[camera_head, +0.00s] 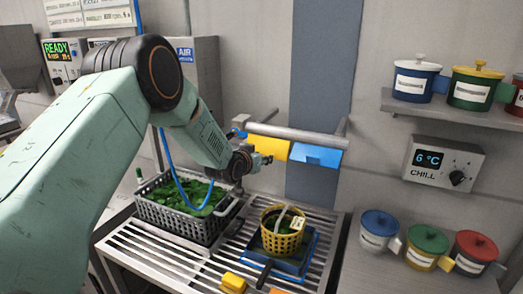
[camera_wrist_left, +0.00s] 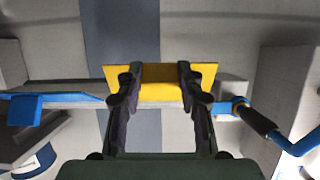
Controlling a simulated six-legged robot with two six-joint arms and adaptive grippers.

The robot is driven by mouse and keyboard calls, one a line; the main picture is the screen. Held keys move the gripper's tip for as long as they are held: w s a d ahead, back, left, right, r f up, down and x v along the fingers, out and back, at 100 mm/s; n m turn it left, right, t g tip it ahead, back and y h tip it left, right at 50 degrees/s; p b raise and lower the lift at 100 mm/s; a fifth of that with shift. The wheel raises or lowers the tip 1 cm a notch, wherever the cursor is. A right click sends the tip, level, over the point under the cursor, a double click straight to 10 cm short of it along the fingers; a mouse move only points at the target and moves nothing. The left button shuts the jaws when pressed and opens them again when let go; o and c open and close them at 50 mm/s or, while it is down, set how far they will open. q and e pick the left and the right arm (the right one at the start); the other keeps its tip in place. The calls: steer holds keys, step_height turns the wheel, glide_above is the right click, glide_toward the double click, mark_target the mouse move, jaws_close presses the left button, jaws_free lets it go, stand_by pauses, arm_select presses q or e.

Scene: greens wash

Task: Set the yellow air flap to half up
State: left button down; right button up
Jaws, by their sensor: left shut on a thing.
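The yellow air flap (camera_head: 268,146) hangs from a grey horizontal bar (camera_head: 295,134) on the back wall. Its face is tilted, but its exact angle is hard to judge. My left gripper (camera_head: 264,159) is at its lower front, with the arm coming in from the left. In the left wrist view the gripper (camera_wrist_left: 158,78) has a finger on each side of the yellow flap (camera_wrist_left: 160,93) and is shut on it. Part of the flap is hidden behind the fingers. My right gripper is in neither view.
A blue flap (camera_head: 316,154) hangs right beside the yellow one. Below are a grey crate of greens (camera_head: 180,220), a yellow basket (camera_head: 270,243) on a blue tray and a slatted rack (camera_head: 165,255). Lidded pots and a CHILL box (camera_head: 442,165) stand at the right.

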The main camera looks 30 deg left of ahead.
arm_select(q)
steer(key=shift+r+g+p, duration=0.8)
steer(key=shift+r+p, duration=0.2)
steer(key=shift+p, duration=0.1)
steer(key=shift+s, duration=0.1)
steer(key=c, duration=1.2)
jaws_free()
steer(key=o, duration=0.4)
steer(key=shift+f, duration=0.35)
steer(key=shift+c, duration=0.2)
steer(key=shift+s, duration=0.15)
steer(key=v, duration=1.2)
steer(key=shift+r, duration=0.1)
steer(key=shift+c, duration=0.3)
